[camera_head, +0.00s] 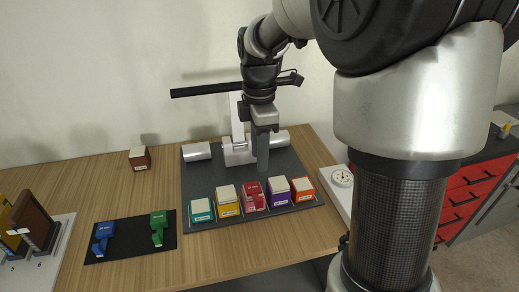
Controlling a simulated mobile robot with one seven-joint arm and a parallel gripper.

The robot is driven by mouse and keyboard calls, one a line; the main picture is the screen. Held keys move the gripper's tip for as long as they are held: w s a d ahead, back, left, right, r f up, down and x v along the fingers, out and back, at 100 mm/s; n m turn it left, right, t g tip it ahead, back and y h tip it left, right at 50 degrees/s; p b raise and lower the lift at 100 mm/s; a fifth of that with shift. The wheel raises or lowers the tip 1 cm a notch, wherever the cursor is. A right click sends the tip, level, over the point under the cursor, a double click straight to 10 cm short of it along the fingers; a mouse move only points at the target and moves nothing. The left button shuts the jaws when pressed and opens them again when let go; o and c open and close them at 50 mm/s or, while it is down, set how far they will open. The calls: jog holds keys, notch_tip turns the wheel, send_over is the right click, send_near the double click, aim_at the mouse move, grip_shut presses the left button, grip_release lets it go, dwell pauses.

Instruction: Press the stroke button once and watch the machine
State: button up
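The machine stands on a dark base plate (200,170) on the wooden table. It has a white upright (237,115), a pale cylinder on the left (197,151) and another on the right (279,139). Along the plate's front edge sits a row of coloured blocks: teal (201,212), yellow (228,202), red (253,199), purple (278,191) and orange (302,190). Their labels are too small to read, and I cannot tell which one is the stroke button. My gripper (262,168) points down over the plate, behind the red block. Its fingers overlap in this view.
A black mat (130,240) at the front left holds a blue piece (103,234) and a green piece (158,227). A brown block (140,158) stands behind it. A white panel with a round dial (342,177) lies right of the plate. Red drawers (468,195) are farther right.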

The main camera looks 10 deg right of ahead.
jog(key=shift+r, duration=0.3)
